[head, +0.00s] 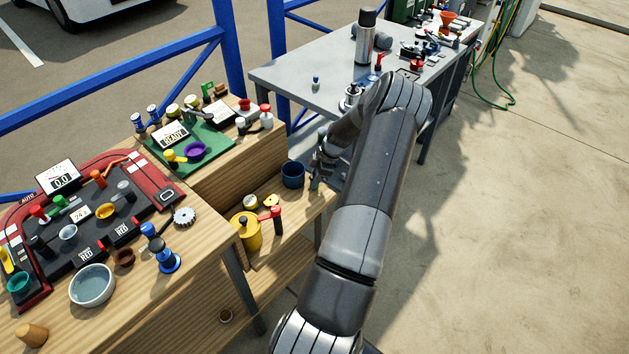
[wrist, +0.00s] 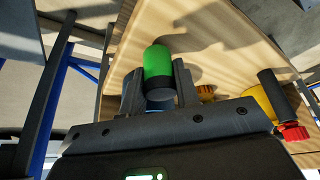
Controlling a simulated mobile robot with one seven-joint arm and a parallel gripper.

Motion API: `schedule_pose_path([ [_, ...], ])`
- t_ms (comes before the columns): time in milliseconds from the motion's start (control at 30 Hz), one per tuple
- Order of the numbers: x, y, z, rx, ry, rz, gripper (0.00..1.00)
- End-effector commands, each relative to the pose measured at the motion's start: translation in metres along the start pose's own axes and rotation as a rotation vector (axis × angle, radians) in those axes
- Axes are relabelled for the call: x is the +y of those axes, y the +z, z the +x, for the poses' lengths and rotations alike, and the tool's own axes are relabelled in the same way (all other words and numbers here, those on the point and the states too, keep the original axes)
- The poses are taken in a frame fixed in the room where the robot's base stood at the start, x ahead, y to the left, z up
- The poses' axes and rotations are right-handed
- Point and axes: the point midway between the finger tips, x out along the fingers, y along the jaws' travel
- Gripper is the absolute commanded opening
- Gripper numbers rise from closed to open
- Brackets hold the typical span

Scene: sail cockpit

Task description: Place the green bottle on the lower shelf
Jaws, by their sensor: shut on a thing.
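In the wrist view my gripper (wrist: 158,88) is shut on the green bottle (wrist: 158,62), which has a black band and a grey end between the two dark fingers. A wooden surface shows behind it. In the head view my gripper (head: 321,168) is at the right edge of a low wooden shelf (head: 300,215), beside a dark blue cup (head: 292,174). I cannot make out the bottle there; my arm and gripper hide it. A further wooden level (head: 200,322) lies below, under the bench top. I cannot tell whether the bottle touches a surface.
A yellow canister (head: 246,232) and a red-handled item (head: 270,214) stand on the low shelf. The bench top left of it is crowded, with a red-edged console (head: 120,163) and a green mat (head: 212,137). A grey table (head: 290,76) stands behind. Bare shelf shows at front right.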

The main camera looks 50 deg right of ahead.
Motion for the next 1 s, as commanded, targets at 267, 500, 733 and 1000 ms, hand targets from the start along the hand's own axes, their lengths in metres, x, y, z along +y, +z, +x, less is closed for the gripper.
schedule_pose_path([
  [267, 0.0000, 0.0041, 0.0092, -0.001, 0.000, 0.000, 0.06],
  [500, -0.0001, 0.0051, 0.0116, 0.000, 0.000, 0.000, 0.34],
  [733, -0.0001, 0.0050, 0.0116, 0.000, 0.000, 0.000, 0.50],
  [1000, 0.0001, 0.0038, 0.0085, -0.001, 0.001, -0.001, 0.50],
])
